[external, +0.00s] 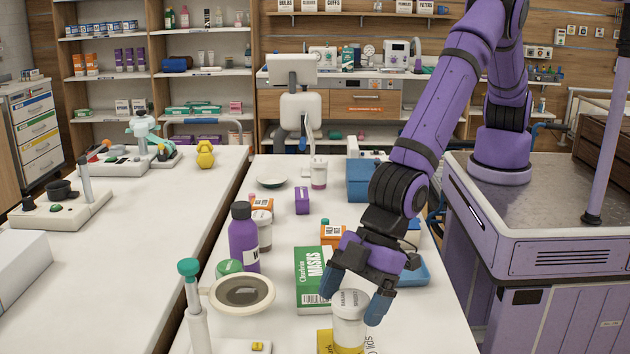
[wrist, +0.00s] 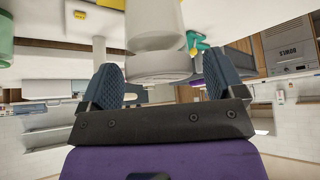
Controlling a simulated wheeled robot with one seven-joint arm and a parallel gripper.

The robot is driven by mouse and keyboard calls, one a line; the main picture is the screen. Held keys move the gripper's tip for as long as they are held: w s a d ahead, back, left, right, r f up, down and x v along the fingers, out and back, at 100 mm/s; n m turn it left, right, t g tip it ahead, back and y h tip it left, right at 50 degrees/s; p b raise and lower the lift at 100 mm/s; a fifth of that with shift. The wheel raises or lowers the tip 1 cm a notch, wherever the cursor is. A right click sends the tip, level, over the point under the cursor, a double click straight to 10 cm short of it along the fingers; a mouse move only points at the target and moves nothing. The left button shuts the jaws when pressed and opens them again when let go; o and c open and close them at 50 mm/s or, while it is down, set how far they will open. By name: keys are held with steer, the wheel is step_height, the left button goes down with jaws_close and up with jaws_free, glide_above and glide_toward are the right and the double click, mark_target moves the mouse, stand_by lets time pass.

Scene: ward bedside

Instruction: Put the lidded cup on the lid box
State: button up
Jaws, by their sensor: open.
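A white-lidded cup (external: 349,306) with a pale label and yellow lower part stands upright at the near end of the middle table. My gripper (external: 354,292) points down over it, open, with one finger on either side. In the wrist view, the white cup (wrist: 158,62) sits between the two spread fingers of my gripper (wrist: 160,88), with gaps beside it. A white surface printed "lids" (external: 373,345), apparently the lid box, shows at the bottom edge beside the cup's base. Most of it is hidden or cut off; I cannot tell whether the cup touches it.
A green masks box (external: 312,280) stands just left of my gripper. A yellow box (external: 324,342) is beside the cup's base. A blue tray (external: 413,271) lies behind my gripper to the right. A round dish (external: 242,308) and purple bottle (external: 243,240) stand left.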

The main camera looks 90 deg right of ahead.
steer(key=v, duration=1)
steer(key=w+d+r+m, duration=0.1)
steer(key=d+r, duration=0.6)
steer(key=d, duration=0.4)
steer(key=w+d+r+m+h, duration=0.1)
steer(key=d+r+m, duration=0.1)
steer(key=d+r, duration=0.7)
steer(key=d+r+m, duration=0.1)
steer(key=d+r, duration=0.4)
steer(key=d, duration=0.9)
steer(key=s+d+r+m+h, duration=0.1)
steer(key=s+d+r, duration=0.2)
steer(key=s+d, duration=0.35)
steer(key=s+d+r+m+h, duration=0.15)
steer(key=s+d, duration=0.25)
steer(key=d, duration=0.5)
steer(key=s+d+m, duration=0.1)
steer(key=s+d, duration=0.3)
steer(key=s, duration=0.3)
steer(key=s+d+f+m+h, duration=0.1)
steer(key=s+d, duration=0.4)
steer(key=s, duration=0.2)
steer(key=shift+s+d+t, duration=0.3)
steer(key=shift+s, duration=0.05)
